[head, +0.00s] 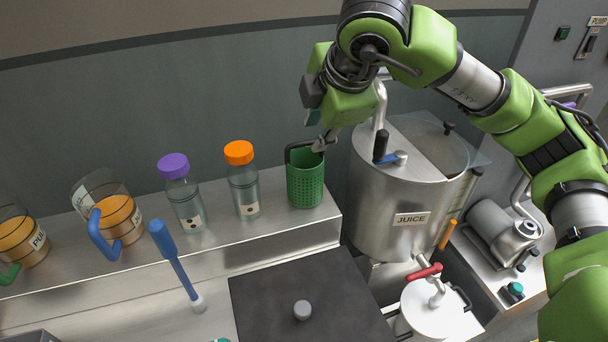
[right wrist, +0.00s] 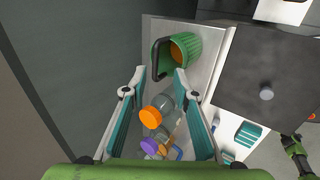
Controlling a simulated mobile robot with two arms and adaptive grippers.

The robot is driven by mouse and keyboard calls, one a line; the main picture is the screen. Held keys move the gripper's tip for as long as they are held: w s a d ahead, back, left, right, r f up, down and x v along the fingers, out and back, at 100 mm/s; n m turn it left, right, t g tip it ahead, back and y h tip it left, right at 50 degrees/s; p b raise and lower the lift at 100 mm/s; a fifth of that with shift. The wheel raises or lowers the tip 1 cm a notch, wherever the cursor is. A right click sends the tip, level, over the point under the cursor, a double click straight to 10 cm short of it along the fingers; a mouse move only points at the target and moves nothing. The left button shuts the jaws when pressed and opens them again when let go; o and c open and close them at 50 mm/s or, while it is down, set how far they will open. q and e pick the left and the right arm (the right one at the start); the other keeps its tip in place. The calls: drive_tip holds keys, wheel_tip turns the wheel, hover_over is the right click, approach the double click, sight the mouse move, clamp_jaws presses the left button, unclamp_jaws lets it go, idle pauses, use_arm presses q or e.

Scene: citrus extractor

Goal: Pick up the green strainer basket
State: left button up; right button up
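The green strainer basket (head: 305,183) stands upright at the right end of the raised steel shelf. It has perforated sides and a black handle loop. My right gripper (head: 320,144) is above its rim, at the handle's right end. In the right wrist view, the basket (right wrist: 187,47) lies past the fingertips, with its handle in line with the gap between them (right wrist: 160,73). The fingers are apart with nothing between the tips; contact with the handle cannot be told. A green and black part at the lower right edge there looks like my left gripper (right wrist: 292,143); its fingers are unclear.
An orange-capped bottle (head: 244,185) and a purple-capped bottle (head: 184,198) stand left of the basket. The steel juice tank (head: 400,212) stands close on its right. Jugs (head: 120,215) stand farther left. A dark slab with a knob (head: 260,297) lies in front, below the shelf.

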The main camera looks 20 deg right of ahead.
sight(305, 142)
drive_tip(key=x, duration=0.2)
drive_tip(key=shift+w+a+f, duration=0.2)
drive_tip(key=shift+w+a, duration=0.1)
drive_tip(key=shift+w, duration=0.05)
drive_tip(key=shift+p+x, duration=0.7)
drive_tip(key=shift+x, duration=0.2)
drive_tip(key=p+x, duration=0.1)
drive_tip(key=x, duration=0.2)
drive_tip(key=shift+w+f, duration=0.1)
drive_tip(key=shift+w, duration=0.25)
drive_tip(key=shift+w+a+f, duration=0.1)
drive_tip(key=shift+f, duration=0.1)
use_arm(q)
drive_tip(key=shift+w+a+r, duration=0.15)
drive_tip(key=shift+a+r, duration=0.05)
drive_tip(key=shift+r, duration=0.4)
drive_tip(key=shift+w+a+r, duration=0.1)
drive_tip(key=shift+a+r, duration=0.1)
drive_tip(key=shift+r, duration=0.35)
use_arm(e)
drive_tip(key=shift+r, duration=0.1)
clamp_jaws()
